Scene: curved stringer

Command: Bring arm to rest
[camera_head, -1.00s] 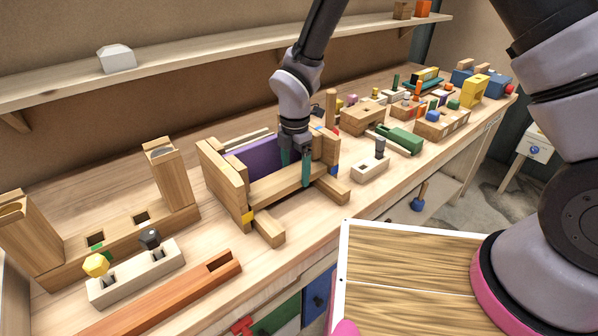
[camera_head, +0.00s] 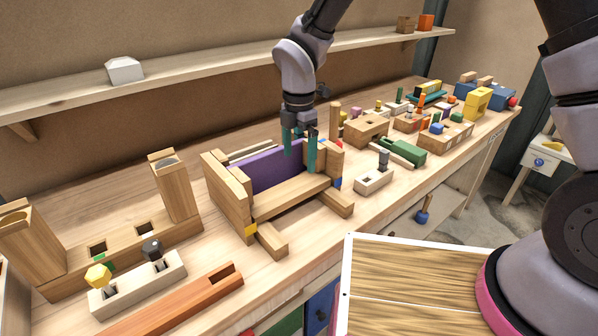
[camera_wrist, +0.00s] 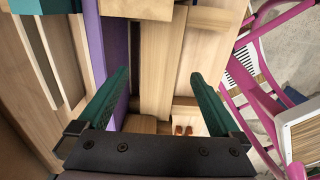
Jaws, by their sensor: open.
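My gripper (camera_head: 300,150) hangs from my arm above the right end of a wooden frame assembly (camera_head: 290,200) on the workbench. Its two green fingers are apart, with nothing seen held between them. A purple board (camera_head: 272,174) stands on edge inside the assembly, close to the fingers. In the wrist view the open fingers (camera_wrist: 160,105) reach down on either side of wooden parts, and the purple board (camera_wrist: 98,50) runs along the left finger. Whether that finger touches the board I cannot tell.
Left of the assembly is a wooden block with two uprights (camera_head: 176,186). In front are a pale block with yellow and black pegs (camera_head: 137,282) and a long orange bar (camera_head: 185,300). Several toy pieces crowd the right. A shelf (camera_head: 215,63) runs along the wall behind.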

